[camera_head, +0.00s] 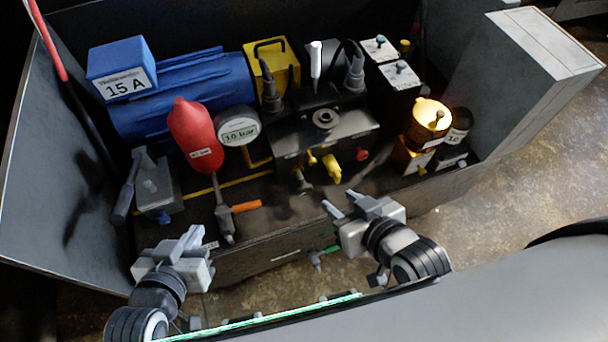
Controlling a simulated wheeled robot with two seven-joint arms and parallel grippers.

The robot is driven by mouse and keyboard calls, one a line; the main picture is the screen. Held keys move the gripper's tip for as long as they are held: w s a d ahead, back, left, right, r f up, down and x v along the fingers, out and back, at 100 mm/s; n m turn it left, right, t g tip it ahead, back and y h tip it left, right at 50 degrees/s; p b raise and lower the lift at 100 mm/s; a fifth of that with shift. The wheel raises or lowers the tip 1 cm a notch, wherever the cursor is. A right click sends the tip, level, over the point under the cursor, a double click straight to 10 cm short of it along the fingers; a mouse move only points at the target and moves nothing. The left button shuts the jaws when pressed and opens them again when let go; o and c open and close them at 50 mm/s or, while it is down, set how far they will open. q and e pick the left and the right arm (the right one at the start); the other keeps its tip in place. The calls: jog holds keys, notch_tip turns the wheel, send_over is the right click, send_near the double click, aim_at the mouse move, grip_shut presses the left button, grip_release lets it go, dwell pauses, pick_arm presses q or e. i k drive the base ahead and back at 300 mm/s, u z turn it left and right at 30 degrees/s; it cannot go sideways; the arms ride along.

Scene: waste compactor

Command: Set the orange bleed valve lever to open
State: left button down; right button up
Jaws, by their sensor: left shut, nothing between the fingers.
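The orange bleed valve lever (246,206) sticks out to the right from a grey valve body (224,212) below the red accumulator bottle (194,133). It lies roughly crosswise to the valve's pipe. My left gripper (196,236) is shut and empty, in front and to the left of the lever, apart from it. My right gripper (341,203) is open and empty, to the right of the lever and clear of it. No marking of the lever's open position is readable.
A round gauge (238,128) reads 10 bar behind the lever. A grey hand pump (152,187) stands to the left. A black valve block (324,139) with a yellow knob (332,167) is to the right. The bay's front edge (275,250) runs between my grippers.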

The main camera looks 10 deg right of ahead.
aim_at(238, 208)
jog(key=u, duration=1.45)
jog(key=k, duration=1.05)
jog(key=z, duration=1.15)
jog(key=i, duration=0.5)
